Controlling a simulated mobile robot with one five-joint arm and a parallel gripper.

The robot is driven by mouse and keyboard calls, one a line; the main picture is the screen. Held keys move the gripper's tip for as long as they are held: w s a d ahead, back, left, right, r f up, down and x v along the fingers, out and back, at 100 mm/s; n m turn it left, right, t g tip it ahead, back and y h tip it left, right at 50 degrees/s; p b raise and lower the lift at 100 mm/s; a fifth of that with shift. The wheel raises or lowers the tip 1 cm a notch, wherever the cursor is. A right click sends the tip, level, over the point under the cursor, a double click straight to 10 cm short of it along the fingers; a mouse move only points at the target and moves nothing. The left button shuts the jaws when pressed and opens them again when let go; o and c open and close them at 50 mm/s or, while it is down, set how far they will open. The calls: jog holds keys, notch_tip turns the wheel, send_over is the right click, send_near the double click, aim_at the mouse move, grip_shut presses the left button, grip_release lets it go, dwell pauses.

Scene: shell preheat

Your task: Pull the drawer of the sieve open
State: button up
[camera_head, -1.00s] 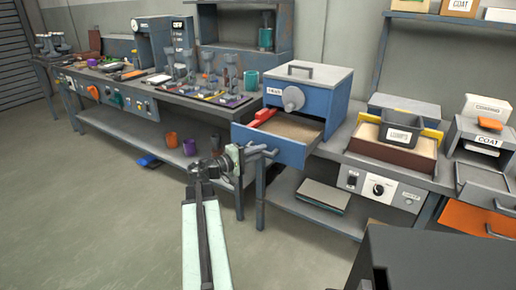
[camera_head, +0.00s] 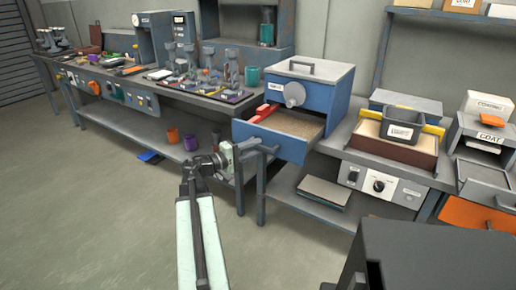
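The sieve (camera_head: 313,93) is a blue box with a grey lid and a round grey knob, standing on the bench. Its blue drawer (camera_head: 281,144) is pulled out toward me. Sandy material (camera_head: 295,121) and a red item (camera_head: 264,113) show in the drawer. My gripper (camera_head: 270,150) is at the left part of the drawer front, about where a handle would be. Its fingers are small and partly merge with the drawer front, so I cannot tell whether they are closed on a handle.
A brown box (camera_head: 397,150) with a labelled dark bin stands right of the sieve. Tools and a teal mug (camera_head: 251,77) are to its left. Purple and orange cups (camera_head: 173,136) sit on the lower shelf. A dark block (camera_head: 430,255) fills the lower right.

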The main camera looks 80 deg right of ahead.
jog(key=v, duration=0.5)
jog(key=shift+w+a, duration=0.25)
